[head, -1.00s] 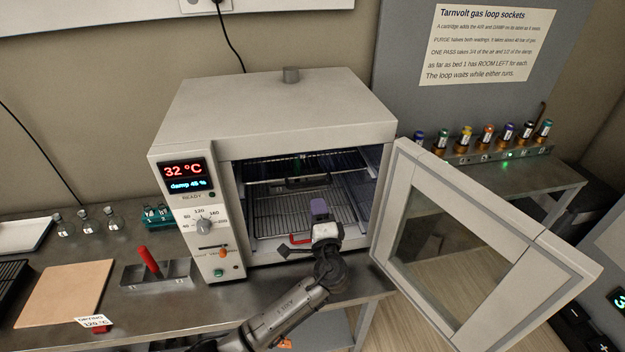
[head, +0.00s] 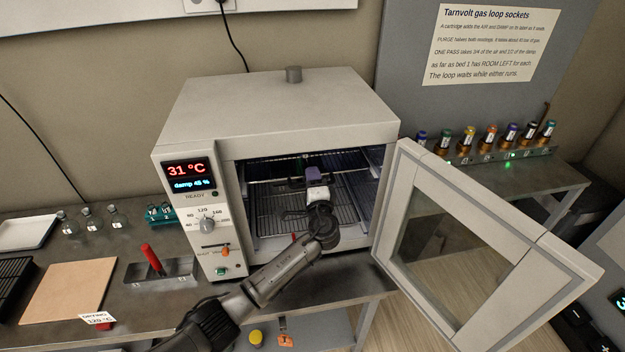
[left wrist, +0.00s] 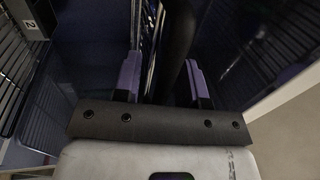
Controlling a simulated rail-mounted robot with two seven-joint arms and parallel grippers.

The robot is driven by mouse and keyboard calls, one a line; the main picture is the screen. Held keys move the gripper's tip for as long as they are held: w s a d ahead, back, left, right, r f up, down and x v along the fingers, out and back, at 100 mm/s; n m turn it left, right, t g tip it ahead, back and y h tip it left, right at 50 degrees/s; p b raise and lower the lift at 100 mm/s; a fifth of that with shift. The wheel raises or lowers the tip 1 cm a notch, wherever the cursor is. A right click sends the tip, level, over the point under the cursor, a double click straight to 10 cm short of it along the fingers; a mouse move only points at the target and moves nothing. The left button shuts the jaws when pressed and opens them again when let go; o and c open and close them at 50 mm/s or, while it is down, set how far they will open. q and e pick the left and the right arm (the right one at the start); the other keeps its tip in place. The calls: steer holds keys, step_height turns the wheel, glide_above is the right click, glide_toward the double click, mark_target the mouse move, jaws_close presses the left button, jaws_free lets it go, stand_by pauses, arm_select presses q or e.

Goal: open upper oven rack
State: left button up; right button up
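The oven (head: 285,108) stands on the bench with its glass door (head: 470,240) swung open to the right. Inside, the upper rack (head: 345,160) is a wire shelf with a dark front handle (head: 284,184), partly hidden by my gripper. A lower wire rack (head: 270,215) lies below it. My left gripper (head: 316,180) is inside the oven opening at the upper rack's front. In the left wrist view its purple fingers (left wrist: 164,82) stand apart with a dark bar (left wrist: 178,45) between them; whether they touch it is unclear. My right gripper is out of view.
The oven's side walls and the open door border my left arm. A plate marked 2 (left wrist: 30,18) shows beside wire racking in the left wrist view. A red-handled tool (head: 151,260) and a tan board (head: 68,291) lie left of the oven. Several cartridges (head: 490,135) stand at right.

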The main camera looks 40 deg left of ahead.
arm_select(q)
steer(key=c, duration=0.4)
jaws_close()
steer(key=shift+r, duration=0.1)
